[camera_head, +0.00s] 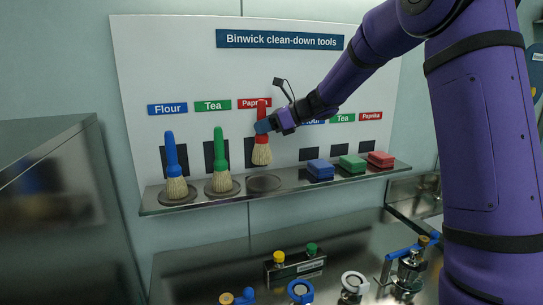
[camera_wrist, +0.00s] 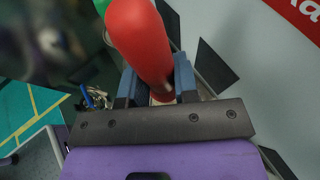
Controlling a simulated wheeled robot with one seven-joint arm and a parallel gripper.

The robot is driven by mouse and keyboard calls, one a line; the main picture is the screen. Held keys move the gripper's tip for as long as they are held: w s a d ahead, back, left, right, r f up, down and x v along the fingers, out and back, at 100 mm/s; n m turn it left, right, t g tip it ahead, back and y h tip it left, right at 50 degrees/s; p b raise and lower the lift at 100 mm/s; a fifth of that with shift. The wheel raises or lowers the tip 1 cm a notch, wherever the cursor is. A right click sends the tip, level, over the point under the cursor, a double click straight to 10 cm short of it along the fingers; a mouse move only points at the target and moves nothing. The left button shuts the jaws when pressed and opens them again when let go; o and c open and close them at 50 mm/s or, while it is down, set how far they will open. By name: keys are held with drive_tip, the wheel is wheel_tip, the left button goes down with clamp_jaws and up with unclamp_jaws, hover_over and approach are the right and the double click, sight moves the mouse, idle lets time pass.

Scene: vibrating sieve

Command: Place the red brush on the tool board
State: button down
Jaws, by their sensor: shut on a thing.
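The red brush (camera_head: 262,152) has a red handle and pale bristles and hangs upright, bristles down, in front of the white tool board (camera_head: 150,70). My gripper (camera_head: 262,126) is shut on its handle. In the wrist view the red handle (camera_wrist: 138,40) stands between the blue fingers (camera_wrist: 158,88). The brush is above the empty round holder (camera_head: 264,184) under the Paprika label on the board's shelf (camera_head: 215,204), with a gap below the bristles. A blue brush (camera_head: 171,160) and a green brush (camera_head: 219,165) stand in the holders to the left.
Blue (camera_head: 320,170), green (camera_head: 352,163) and red (camera_head: 381,159) blocks sit on the shelf to the right. Below is a metal surface with a small box (camera_head: 296,266) and several clamps. A dark metal cabinet (camera_head: 60,190) stands at left.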

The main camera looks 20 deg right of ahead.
sight(264, 147)
drive_tip(key=shift+f, duration=3.25)
drive_tip(key=c, duration=0.9)
unclamp_jaws()
drive_tip(key=shift+f, duration=0.15)
drive_tip(key=shift+o, duration=0.2)
